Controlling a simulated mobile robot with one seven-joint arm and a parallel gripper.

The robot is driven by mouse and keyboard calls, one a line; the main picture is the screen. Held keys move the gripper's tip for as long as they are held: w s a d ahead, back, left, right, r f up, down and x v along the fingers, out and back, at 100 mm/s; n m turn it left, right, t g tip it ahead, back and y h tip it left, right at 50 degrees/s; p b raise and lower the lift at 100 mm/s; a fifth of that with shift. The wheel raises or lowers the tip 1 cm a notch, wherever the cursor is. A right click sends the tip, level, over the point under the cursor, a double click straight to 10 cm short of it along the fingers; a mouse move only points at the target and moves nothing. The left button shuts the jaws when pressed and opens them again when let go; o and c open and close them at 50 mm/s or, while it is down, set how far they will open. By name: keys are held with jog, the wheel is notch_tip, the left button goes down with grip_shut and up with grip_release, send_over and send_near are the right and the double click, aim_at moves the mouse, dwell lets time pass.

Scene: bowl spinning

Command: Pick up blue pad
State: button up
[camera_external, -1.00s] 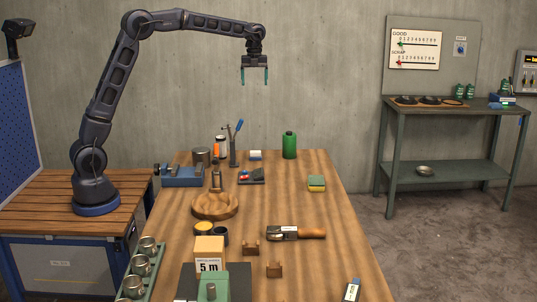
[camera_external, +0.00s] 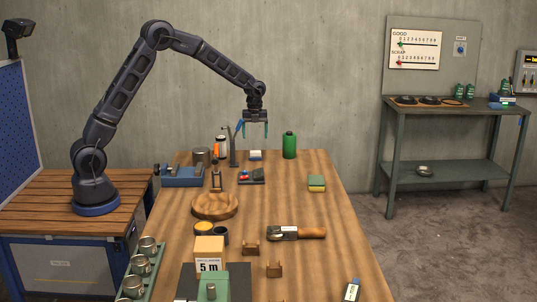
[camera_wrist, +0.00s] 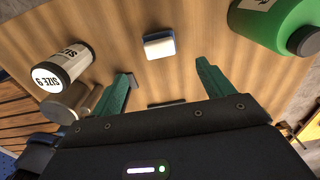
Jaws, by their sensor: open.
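The small blue and white pad (camera_external: 255,155) lies at the far end of the wooden table, left of the green bottle. In the wrist view the pad (camera_wrist: 159,46) shows a white top and a blue edge, lying flat ahead of my fingertips and roughly between their lines. My gripper (camera_external: 256,132) points down above that end of the table, over the pad in the external view and apart from it. In the wrist view my gripper (camera_wrist: 166,70) is open, with two green fingers spread and nothing between them.
The green bottle (camera_external: 289,145) stands close to the right of the pad. A metal post with a blue lever (camera_external: 233,146) and a tray with small parts (camera_external: 251,176) are nearby. A yellow-green sponge (camera_external: 316,184) lies to the right.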

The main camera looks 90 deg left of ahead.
aim_at(255, 152)
notch_tip(255, 152, down, 10)
jog(key=shift+a+r, duration=0.1)
jog(key=shift+r, duration=0.05)
jog(key=c, duration=1.1)
